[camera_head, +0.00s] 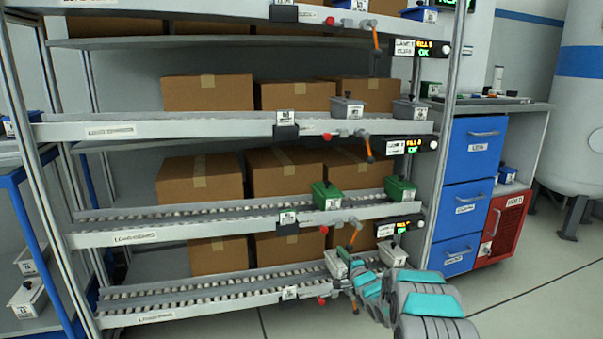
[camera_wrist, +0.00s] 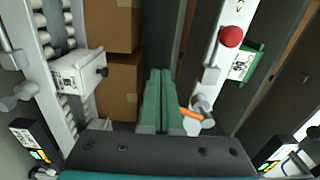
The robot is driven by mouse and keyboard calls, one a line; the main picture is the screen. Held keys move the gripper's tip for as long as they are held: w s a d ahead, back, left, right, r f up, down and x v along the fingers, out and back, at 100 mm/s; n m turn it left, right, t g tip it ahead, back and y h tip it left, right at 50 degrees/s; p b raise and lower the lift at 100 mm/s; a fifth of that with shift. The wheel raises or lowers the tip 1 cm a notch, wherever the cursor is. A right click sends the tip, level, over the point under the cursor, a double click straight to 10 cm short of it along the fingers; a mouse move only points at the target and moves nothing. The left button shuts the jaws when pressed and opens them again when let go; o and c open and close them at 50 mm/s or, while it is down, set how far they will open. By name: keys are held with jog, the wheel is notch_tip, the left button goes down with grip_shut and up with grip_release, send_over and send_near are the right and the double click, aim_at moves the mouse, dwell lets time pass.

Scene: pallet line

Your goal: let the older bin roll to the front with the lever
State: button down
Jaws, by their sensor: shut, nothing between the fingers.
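The rack has sloped roller lanes with bins. On the bottom lane a pale grey bin (camera_head: 337,265) sits near my gripper, and another grey bin (camera_head: 391,255) sits to its right; a labelled grey bin (camera_wrist: 80,70) shows in the wrist view. The lane above holds two green bins, one left (camera_head: 327,195) and one right (camera_head: 400,190). That lane's orange lever (camera_head: 354,232) hangs at its front rail; an orange lever (camera_wrist: 189,112) shows right beside my fingers in the wrist view. My gripper (camera_wrist: 160,72) is shut and empty; contact with the lever cannot be told. Its fingertips are unclear in the head view.
Red knobs (camera_head: 323,230) (camera_wrist: 231,37) sit on the lane rails. Upper lanes hold grey bins (camera_head: 346,107) and cardboard boxes (camera_head: 207,93). A blue drawer cabinet (camera_head: 478,140) and a red cabinet (camera_head: 503,228) stand right. The floor (camera_head: 540,290) at the right front is clear.

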jog(key=shift+w+d+p, duration=1)
jog(key=shift+d+p, duration=0.7)
jog(key=shift+d, duration=1.55)
jog(key=a+p+v, duration=0.1)
jog(key=v, duration=0.7)
jog(key=shift+s, duration=0.2)
jog(key=shift+a, duration=0.15)
jog(key=s+d+r+n+g+h, duration=0.2)
jog(key=s+r+n+g+h, duration=0.5)
jog(key=s+r, duration=0.7)
jog(key=s+a+r+n+g, duration=0.1)
jog(key=s+a+n+g, duration=0.1)
jog(key=s, duration=1.5)
jog(key=s+a+r+n+g+y, duration=0.1)
jog(key=s+a+n+g, duration=0.2)
jog(key=s, duration=1.4)
jog(key=s+a+r+n+g, duration=0.2)
jog(key=s+a+g, duration=0.2)
jog(key=s, duration=1.4)
jog(key=g, duration=0.3)
